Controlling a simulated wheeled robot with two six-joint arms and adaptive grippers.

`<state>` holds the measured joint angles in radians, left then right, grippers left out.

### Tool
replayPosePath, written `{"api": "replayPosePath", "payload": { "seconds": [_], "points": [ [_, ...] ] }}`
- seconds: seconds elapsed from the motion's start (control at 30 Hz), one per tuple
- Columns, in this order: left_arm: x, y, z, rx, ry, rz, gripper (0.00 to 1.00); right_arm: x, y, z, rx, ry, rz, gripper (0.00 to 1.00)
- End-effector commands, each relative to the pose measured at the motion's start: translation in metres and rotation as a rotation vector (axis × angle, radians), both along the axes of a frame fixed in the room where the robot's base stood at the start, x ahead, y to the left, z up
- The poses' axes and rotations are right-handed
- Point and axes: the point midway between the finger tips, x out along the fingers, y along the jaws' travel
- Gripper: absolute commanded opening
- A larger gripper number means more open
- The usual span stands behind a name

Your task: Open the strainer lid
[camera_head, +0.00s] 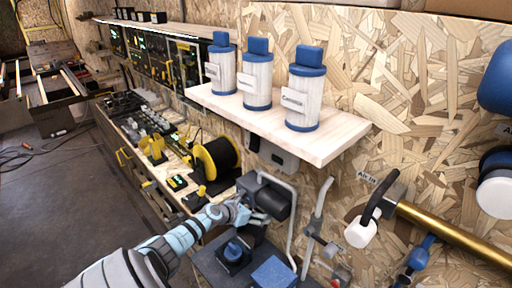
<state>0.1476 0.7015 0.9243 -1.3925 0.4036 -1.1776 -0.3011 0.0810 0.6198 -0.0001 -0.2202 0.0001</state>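My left arm reaches in from the bottom left, and its gripper (240,212) is at the front of a dark grey pump-like unit (272,197) below the shelf. The gripper is small and overlaps the unit, so I cannot tell whether its fingers are open or touch anything. My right gripper is not in view.
A wooden shelf (345,146) with three white-and-blue canisters (306,92) overhangs the pump. Grey pipes (320,215) rise beside it. A blue block (274,273) lies in front. A black cable spool (220,162) stands left. A brass pipe (455,236) is at right.

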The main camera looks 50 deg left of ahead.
Motion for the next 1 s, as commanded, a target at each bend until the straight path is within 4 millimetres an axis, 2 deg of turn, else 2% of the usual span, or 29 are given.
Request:
{"api": "replayPosePath", "payload": {
  "seconds": [0.37,0.47,0.7,0.8,1.0],
  "points": [
    [-0.007,0.001,-0.001,0.001,0.008,0.000,0.83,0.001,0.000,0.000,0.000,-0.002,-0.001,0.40],
    [-0.019,0.002,0.006,0.005,0.010,-0.002,0.83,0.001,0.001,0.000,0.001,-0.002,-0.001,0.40],
    [-0.072,-0.001,0.038,0.010,0.013,-0.006,0.83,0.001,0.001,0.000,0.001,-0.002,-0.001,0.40],
    [-0.089,0.000,0.048,0.010,0.014,-0.002,0.83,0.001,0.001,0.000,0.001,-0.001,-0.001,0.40],
    [-0.102,-0.003,0.058,0.000,0.008,-0.003,0.83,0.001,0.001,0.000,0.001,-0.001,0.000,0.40]
  ]
}}
